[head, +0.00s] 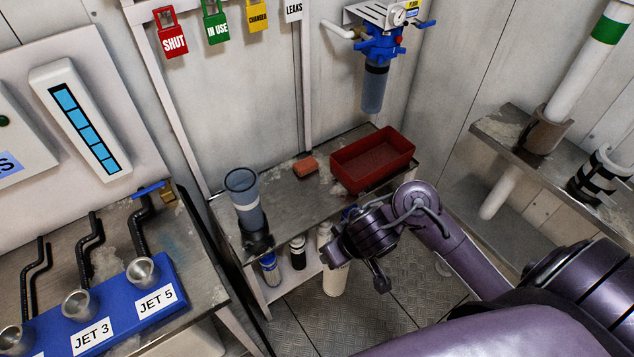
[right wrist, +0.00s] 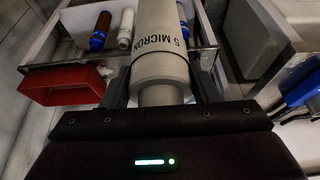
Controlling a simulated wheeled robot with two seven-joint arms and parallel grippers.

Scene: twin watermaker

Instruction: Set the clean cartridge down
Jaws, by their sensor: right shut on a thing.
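The pale grey cartridge marked "5 MICRON" (right wrist: 160,62) is between the fingers of my right gripper (right wrist: 163,95), which is shut on it. In the head view, the right gripper (head: 352,258) is low in front of the bench, right of centre. A pale cylinder, apparently the same cartridge (head: 337,280), shows just below it, partly hidden by the gripper. It appears clear of the bench top. My left gripper is not in view.
The steel bench (head: 283,205) carries a clear filter bowl (head: 246,200) in a dark holder, an orange-red sponge (head: 305,167) and a red tray (head: 388,178). Several bottle-like cylinders (head: 270,268) stand on the shelf below. The bench's middle is mostly bare. A blue filter head (head: 380,48) hangs above.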

